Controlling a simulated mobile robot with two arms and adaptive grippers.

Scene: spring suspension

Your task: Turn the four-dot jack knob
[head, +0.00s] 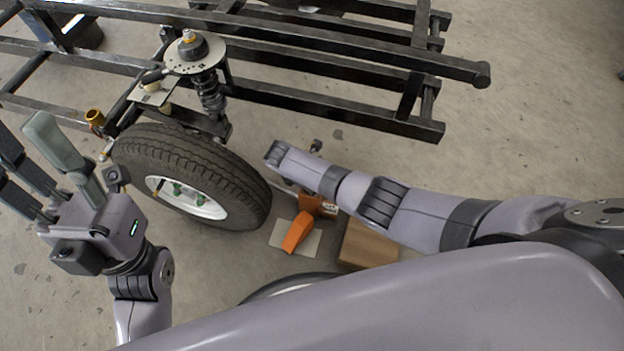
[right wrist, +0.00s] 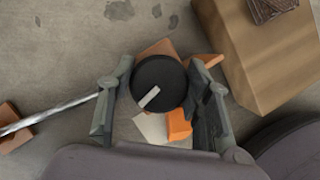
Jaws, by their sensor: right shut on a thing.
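A round black knob (right wrist: 158,84) with one pale bar on its face sits between the fingers of my right gripper (right wrist: 161,70) in the right wrist view. The right gripper is shut on it, one finger on each side. I cannot make out any dots on the face. Orange parts (right wrist: 178,123) show below and beside the knob. In the head view my right arm hides the knob and the right fingers. My left gripper (head: 28,150) is open and empty at the left, its fingers spread, beside the tyre.
A tyre (head: 165,150) on a black steel frame (head: 330,110) stands left of my right arm. An orange piece (head: 297,232) rests on a pale sheet. A cardboard box (right wrist: 268,52) stands close right of my right gripper. A metal rod (right wrist: 55,115) lies to its left.

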